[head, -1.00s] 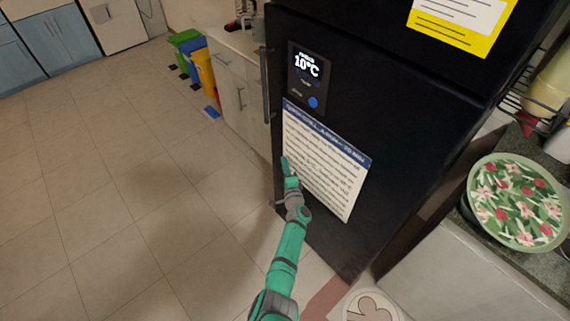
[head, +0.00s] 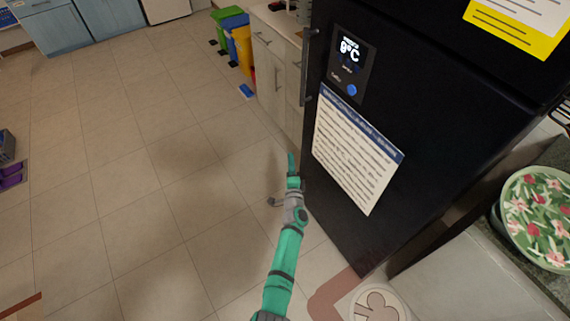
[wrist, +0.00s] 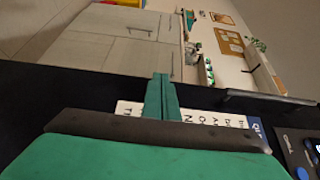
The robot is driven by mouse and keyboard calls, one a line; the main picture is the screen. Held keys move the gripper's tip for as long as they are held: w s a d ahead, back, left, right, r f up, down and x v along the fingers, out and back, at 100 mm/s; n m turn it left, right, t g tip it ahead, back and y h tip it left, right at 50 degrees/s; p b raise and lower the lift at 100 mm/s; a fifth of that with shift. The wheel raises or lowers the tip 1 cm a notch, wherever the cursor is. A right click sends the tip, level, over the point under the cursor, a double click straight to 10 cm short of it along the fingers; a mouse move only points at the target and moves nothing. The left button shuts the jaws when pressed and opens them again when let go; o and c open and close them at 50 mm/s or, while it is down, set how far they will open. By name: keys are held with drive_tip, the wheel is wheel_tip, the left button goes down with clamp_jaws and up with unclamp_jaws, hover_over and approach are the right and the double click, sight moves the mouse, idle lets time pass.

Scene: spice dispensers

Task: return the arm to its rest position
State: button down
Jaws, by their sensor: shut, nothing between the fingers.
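My green arm reaches up from the bottom middle of the head view. My gripper (head: 291,163) is at its end, over the floor just left of the black fridge (head: 420,130). In the wrist view my gripper (wrist: 162,78) shows its green fingers pressed together, with nothing between them. Behind the fingers in that view are the fridge's printed sheet (wrist: 195,113) and its dark front. I cannot tell the exact gap between gripper and fridge.
The fridge has a vertical handle (head: 308,68) on its left edge. Pale cabinets (head: 272,75) and colored bins (head: 240,45) stand beyond it. A counter with a floral green dish (head: 540,215) is at the right. The tiled floor (head: 130,190) at left is open.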

drive_tip(key=shift+s+a, duration=0.75)
drive_tip(key=shift+a, duration=0.35)
drive_tip(key=s+d+f+n+g, duration=0.1)
drive_tip(key=s+d+f+n, duration=0.15)
drive_tip(key=s+d, duration=0.35)
drive_tip(key=s+d+f+n+g, duration=0.1)
drive_tip(key=s+d+f+n, duration=0.15)
drive_tip(key=s+d, duration=0.35)
drive_tip(key=s+d+r+n+g+h, duration=0.1)
drive_tip(key=s+d+n, duration=0.15)
drive_tip(key=s, duration=0.65)
drive_tip(key=s+d+n+h, duration=0.1)
drive_tip(key=s+n, duration=0.2)
drive_tip(key=s, duration=0.5)
drive_tip(key=s+a+r+n, duration=0.2)
drive_tip(key=s+r, duration=0.1)
drive_tip(key=s, duration=0.5)
drive_tip(key=s+a+r+n, duration=0.2)
drive_tip(key=s+r, duration=0.2)
drive_tip(key=s, duration=0.4)
drive_tip(key=s+a+r+n, duration=0.1)
drive_tip(key=s+a+r, duration=0.3)
drive_tip(key=r, duration=0.3)
drive_tip(key=s+a+r+n, duration=0.1)
drive_tip(key=s+a+r, duration=0.3)
drive_tip(key=s+r, duration=0.2)
drive_tip(key=shift+r, duration=0.45)
